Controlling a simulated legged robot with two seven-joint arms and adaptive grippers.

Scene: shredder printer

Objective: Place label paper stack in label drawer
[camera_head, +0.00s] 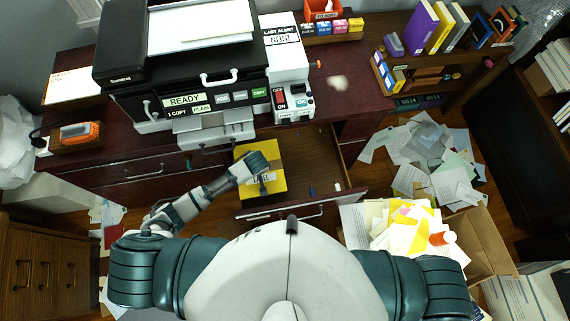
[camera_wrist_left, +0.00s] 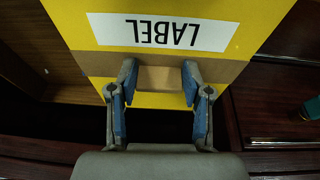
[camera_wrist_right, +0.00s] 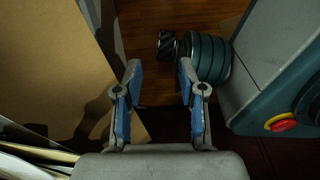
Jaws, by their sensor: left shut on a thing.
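The label paper stack (camera_head: 243,188) is a yellow block with a brown band and a white "LABEL" strip. It is at the left part of the open drawer (camera_head: 318,160) below the printer. I cannot tell whether it rests on the drawer floor or hangs above it. My left gripper (camera_head: 262,182) is shut on the stack at its brown band. The stack (camera_wrist_left: 270,25) fills the top of the left wrist view, with the fingers (camera_wrist_left: 160,80) against its near edge. My right gripper (camera_wrist_right: 160,75) is open and empty, seen only in the right wrist view, beside a cardboard surface (camera_wrist_right: 50,60).
The printer (camera_head: 190,85) stands on the dark desk above the drawer. Small items lie in the drawer's right part, which is otherwise clear. A cardboard box (camera_head: 485,245) of papers stands at lower right. Loose papers (camera_head: 430,155) cover the floor to the right.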

